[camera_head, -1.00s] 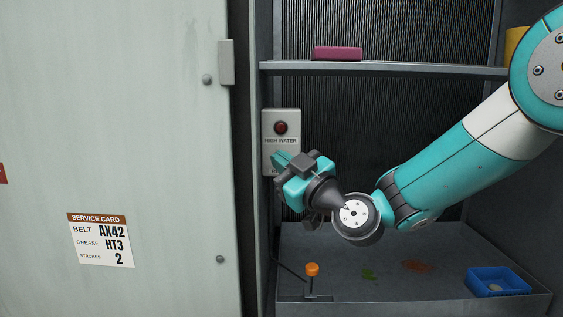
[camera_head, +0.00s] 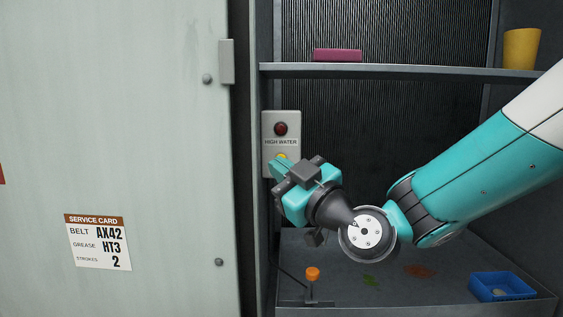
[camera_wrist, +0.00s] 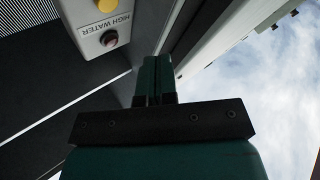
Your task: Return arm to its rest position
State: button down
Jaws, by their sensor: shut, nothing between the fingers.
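My gripper (camera_head: 281,168) is in front of the HIGH WATER panel in the head view, at the panel's lower edge in the picture. It also shows in the wrist view (camera_wrist: 153,68), with its two teal fingers together and nothing between them. The grey HIGH WATER panel (camera_head: 270,151) has a dark red lamp (camera_head: 281,129) and a yellow button (camera_head: 282,156), partly hidden by my gripper. The panel shows upside down in the wrist view (camera_wrist: 89,35), apart from the fingers.
A shelf (camera_head: 400,70) holds a magenta block (camera_head: 338,55) and a yellow cup (camera_head: 521,48). Below, a basin (camera_head: 450,283) holds a blue tray (camera_head: 500,287) and green and orange-brown patches. An orange-knobbed lever (camera_head: 312,274) stands at its front left. A door (camera_head: 120,150) fills the left.

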jog(key=s+d+f+m+g+h, duration=0.2)
jog(key=s+d+f+g, duration=0.3)
jog(key=s, duration=0.3)
jog(key=s+d+f+m+g+h+b, duration=0.1)
jog(key=s+d+f+g+h, duration=0.3)
jog(key=s, duration=0.5)
jog(key=s+d+f+m+g+h, duration=0.3)
jog(key=s+d+f+g, duration=0.3)
jog(key=s, duration=0.3)
jog(key=shift+f+m+g+h+b, duration=0.35)
jog(key=shift+f+m+g+h, duration=0.1)
jog(key=shift+g, duration=0.15)
